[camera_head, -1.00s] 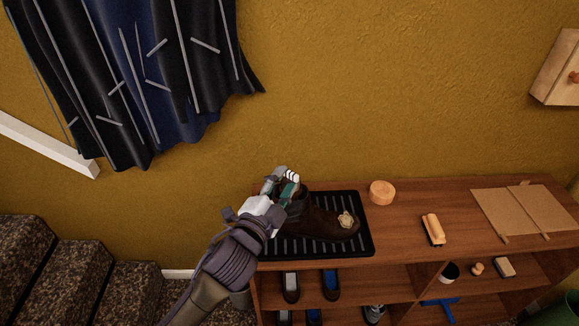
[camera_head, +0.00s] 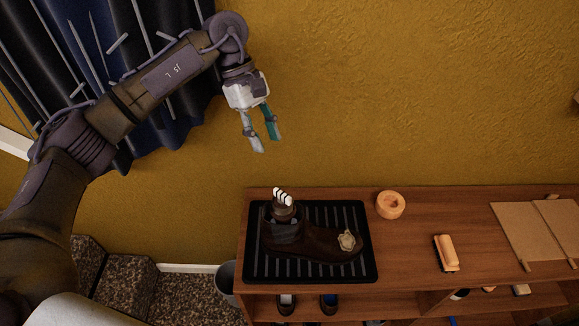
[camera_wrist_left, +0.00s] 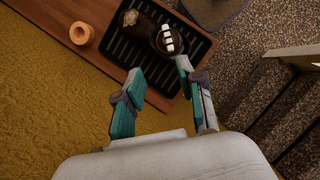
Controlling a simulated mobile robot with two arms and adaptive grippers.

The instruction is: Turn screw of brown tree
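A dark brown ankle boot (camera_head: 318,241) lies on a black ribbed tray (camera_head: 368,268), its toe to the right with a pale lump on it. A brown tree (camera_head: 284,213) sticks up from the boot's opening. A white ribbed screw piece (camera_head: 283,196) sits on top of it. In the left wrist view the white piece (camera_wrist_left: 168,39) shows close to the right fingertip's line of sight. My left gripper (camera_head: 266,142) is open and empty, fingers pointing down, above the boot and apart from it. My right gripper is not in view.
The tray is on a wooden shelf unit (camera_head: 415,262). Shoes stand on the lower shelf. A dark blue curtain (camera_head: 185,115) hangs behind my left arm.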

